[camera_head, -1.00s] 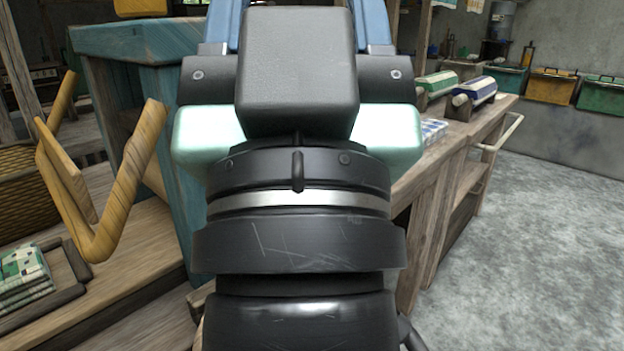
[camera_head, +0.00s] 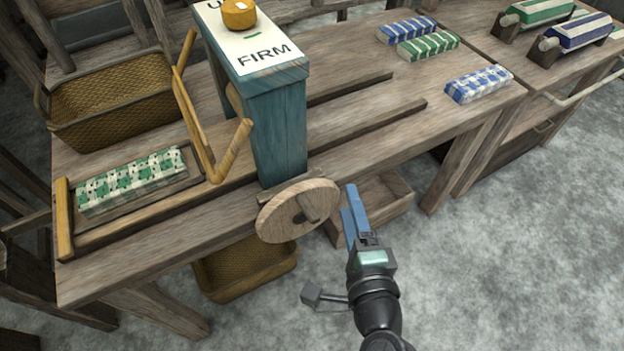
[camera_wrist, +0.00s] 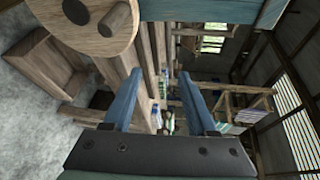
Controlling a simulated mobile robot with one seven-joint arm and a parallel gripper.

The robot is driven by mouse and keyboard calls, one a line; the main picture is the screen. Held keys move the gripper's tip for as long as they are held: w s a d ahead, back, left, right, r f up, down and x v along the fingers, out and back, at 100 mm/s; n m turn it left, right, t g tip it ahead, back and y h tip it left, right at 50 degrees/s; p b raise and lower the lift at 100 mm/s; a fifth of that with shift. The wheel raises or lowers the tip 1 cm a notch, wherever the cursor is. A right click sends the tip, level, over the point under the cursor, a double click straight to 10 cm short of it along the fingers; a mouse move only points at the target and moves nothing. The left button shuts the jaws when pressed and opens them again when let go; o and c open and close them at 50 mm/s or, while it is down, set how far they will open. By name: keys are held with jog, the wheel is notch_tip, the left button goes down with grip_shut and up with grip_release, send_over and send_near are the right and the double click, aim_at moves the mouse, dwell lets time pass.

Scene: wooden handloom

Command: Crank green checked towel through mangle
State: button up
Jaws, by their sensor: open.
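The green checked towel (camera_head: 134,182) lies folded on a tray at the left end of the bench. The mangle is a teal post (camera_head: 278,130) with a sign reading FIRM and a yellow knob (camera_head: 238,14) on top. A round wooden crank wheel (camera_head: 297,209) with a peg handle (camera_head: 308,207) is on its front side. The wheel also shows at the upper left of the wrist view (camera_wrist: 88,28), with its peg (camera_wrist: 115,18). My gripper (camera_head: 350,205) is open and empty, just right of the wheel and apart from it.
A yellow wooden frame (camera_head: 212,170) stands between towel and post. A wicker basket (camera_head: 120,100) sits behind, another basket (camera_head: 245,270) below. Blue and green rolls (camera_head: 580,32) stand farther right.

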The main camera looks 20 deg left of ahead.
aim_at(312, 221)
jog(key=s+f+m+g+p, duration=0.25)
jog(key=s+m+p, duration=0.3)
jog(key=s, duration=0.35)
jog(key=shift+m+t+y, duration=0.35)
jog(key=shift+t+y, duration=0.05)
jog(key=shift+t, duration=0.05)
jog(key=x, duration=1.3)
jog(key=shift+s+a+f+b, duration=0.2)
jog(key=shift+f+b, duration=0.1)
jog(key=shift+f, duration=0.15)
grip_shut()
